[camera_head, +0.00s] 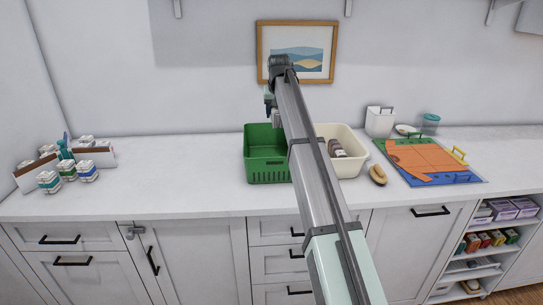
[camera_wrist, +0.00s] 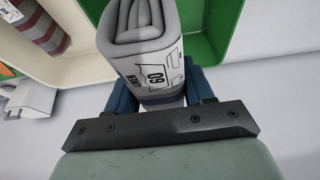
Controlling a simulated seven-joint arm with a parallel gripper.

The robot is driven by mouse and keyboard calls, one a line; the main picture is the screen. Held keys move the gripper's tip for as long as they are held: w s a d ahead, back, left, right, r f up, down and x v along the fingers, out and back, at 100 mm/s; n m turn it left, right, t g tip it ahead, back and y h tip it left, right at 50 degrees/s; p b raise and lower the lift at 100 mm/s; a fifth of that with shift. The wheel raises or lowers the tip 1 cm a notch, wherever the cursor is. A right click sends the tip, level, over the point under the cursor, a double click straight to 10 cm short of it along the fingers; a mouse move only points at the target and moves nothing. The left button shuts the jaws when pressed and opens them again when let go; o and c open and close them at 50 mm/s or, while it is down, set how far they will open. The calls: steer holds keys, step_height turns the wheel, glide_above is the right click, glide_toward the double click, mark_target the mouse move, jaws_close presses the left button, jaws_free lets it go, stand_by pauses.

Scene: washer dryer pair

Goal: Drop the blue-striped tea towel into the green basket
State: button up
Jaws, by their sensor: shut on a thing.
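My gripper (camera_head: 271,100) is raised above the back of the counter, over the green basket (camera_head: 268,175). The green basket (camera_wrist: 212,50) lies beyond and below the roll in the wrist view. In the head view my arm covers the basket's right side. The visible part of its inside looks empty.
A cream basket (camera_head: 352,148) stands right of the green one, with a striped roll (camera_head: 336,148) inside. A brush (camera_head: 377,175) and a colourful board (camera_head: 430,165) lie further right. The counter between is clear.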

steer(key=shift+f, duration=2.2)
steer(key=o, duration=0.9)
steer(key=v, duration=1.4)
steer(key=shift+f, duration=0.1)
steer(key=shift+d, duration=0.1)
